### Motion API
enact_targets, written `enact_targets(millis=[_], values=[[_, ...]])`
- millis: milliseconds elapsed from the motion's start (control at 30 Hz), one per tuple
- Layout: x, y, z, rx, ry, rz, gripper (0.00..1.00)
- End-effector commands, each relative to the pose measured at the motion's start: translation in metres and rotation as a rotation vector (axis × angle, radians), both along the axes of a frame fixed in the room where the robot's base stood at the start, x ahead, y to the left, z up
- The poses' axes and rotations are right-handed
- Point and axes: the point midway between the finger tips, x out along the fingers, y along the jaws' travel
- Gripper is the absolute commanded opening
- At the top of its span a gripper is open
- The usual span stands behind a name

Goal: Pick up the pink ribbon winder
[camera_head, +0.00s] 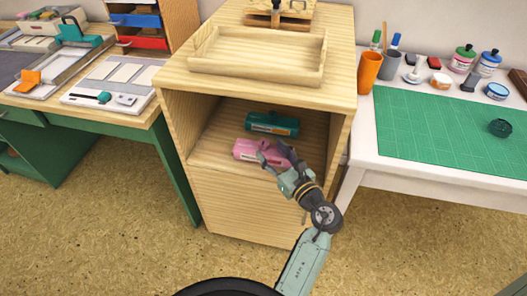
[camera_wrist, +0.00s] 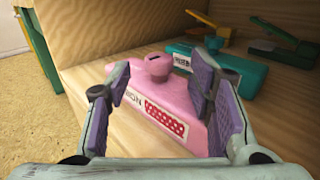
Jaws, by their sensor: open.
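The pink ribbon winder (camera_head: 246,151) lies on the open shelf of the wooden cabinet, near its front edge. In the wrist view the pink ribbon winder (camera_wrist: 174,101) shows a round knob on top and a label with a red and white pattern. My gripper (camera_head: 273,160) is at the shelf opening, at the winder's right end in the head view. In the wrist view my gripper (camera_wrist: 165,95) is open, with its purple-padded fingers apart and the winder seen between them. Contact with the winder cannot be told. Part of the winder is hidden behind the fingers.
A teal dispenser (camera_head: 271,123) lies behind the winder on the same shelf (camera_head: 210,143). The shelf's side walls and the cabinet top (camera_head: 340,75) enclose the space. A wooden tray (camera_head: 258,77) stands on top. A white table with a green mat (camera_head: 440,130) is at right.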

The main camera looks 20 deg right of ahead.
Motion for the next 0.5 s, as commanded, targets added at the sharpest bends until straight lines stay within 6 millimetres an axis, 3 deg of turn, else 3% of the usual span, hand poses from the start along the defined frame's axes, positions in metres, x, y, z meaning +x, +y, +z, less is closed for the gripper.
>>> enact_targets(millis=[233, 500], values=[[0.039, 0.008, 0.002, 0.000, -0.001, 0.003, 0.48], [0.047, 0.010, 0.000, -0.001, 0.000, 0.001, 0.48]])
